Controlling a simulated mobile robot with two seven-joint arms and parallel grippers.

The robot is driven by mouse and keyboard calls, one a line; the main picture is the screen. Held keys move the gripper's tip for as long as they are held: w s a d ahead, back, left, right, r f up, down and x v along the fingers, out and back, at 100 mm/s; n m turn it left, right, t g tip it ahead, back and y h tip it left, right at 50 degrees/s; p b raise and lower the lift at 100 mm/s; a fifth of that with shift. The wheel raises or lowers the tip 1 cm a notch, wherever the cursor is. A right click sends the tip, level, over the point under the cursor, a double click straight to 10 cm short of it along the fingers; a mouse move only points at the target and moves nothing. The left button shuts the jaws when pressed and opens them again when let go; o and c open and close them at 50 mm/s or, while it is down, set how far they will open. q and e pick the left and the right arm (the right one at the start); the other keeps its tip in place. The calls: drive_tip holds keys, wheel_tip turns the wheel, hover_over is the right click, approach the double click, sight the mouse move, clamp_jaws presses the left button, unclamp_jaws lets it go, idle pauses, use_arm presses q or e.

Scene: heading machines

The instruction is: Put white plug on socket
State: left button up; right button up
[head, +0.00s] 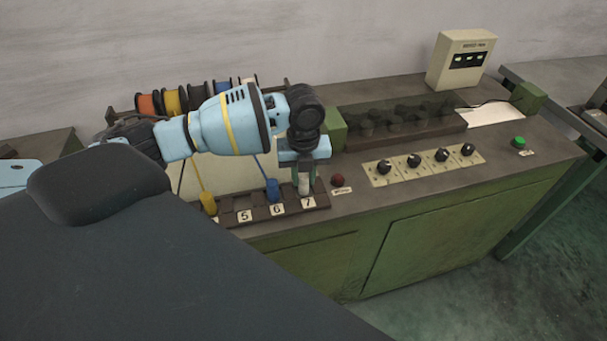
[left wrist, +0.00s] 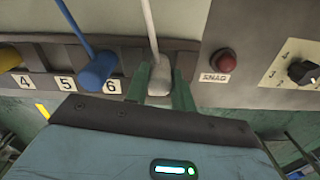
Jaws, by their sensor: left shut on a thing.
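My left gripper (head: 304,184) points down over the right end of the socket strip (head: 322,198). Its green fingers are shut on the white plug (head: 303,188). In the left wrist view the white plug (left wrist: 159,80) sits between the fingers (left wrist: 159,92), with its pale cord running up. The plug is at the socket above label 7 (head: 308,203); I cannot tell whether it is seated or just above it. The fingers hide that socket in the left wrist view. My right gripper is not in view.
A blue plug (head: 272,190) stands near label 6, left of my gripper, and a yellow plug (head: 208,203) stands further left. A red button (head: 337,181) and several black knobs (head: 414,160) lie to the right. Coloured spools (head: 172,101) stand behind my arm.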

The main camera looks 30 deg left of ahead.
sight(304, 175)
use_arm(q)
drive_tip(key=o, duration=1)
drive_tip(key=shift+f, duration=0.1)
wheel_tip(304, 175, up, 12)
drive_tip(key=shift+p, duration=0.35)
